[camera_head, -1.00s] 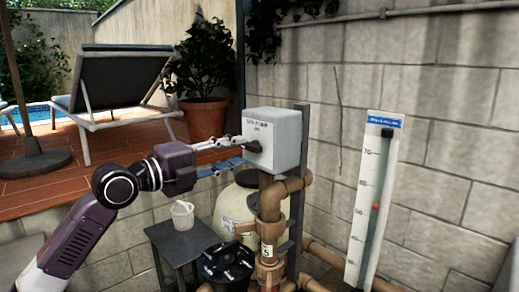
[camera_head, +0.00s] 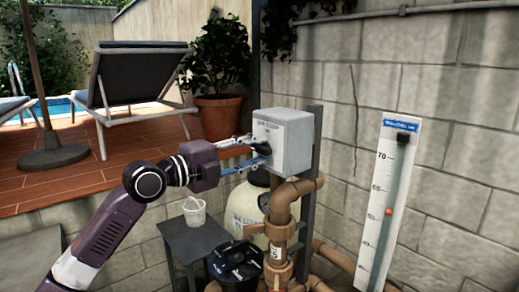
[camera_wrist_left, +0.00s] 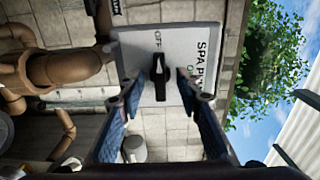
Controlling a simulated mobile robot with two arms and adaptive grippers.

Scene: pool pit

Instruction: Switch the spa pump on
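The spa pump switch box (camera_head: 290,140) is a light grey box on a dark post. Its front plate also shows in the left wrist view (camera_wrist_left: 210,42), with SPA lettering, OFF and a partly hidden green mark. The black knob (camera_wrist_left: 160,82) lies lengthwise toward OFF, with a white mark near that end. It shows small and dark in the head view (camera_head: 263,149). My left gripper (camera_head: 256,150) is open at the box front. Its fingers (camera_wrist_left: 161,78) stand on either side of the knob, with gaps visible. My right gripper is not in view.
Brown pipes (camera_head: 283,195) and a cream tank (camera_head: 245,208) stand below the box. A dark side table (camera_head: 195,241) holds a white bucket (camera_head: 194,212). A tall gauge board (camera_head: 389,200) stands right by the block wall. A raised deck with a lounger (camera_head: 138,75) lies behind my arm.

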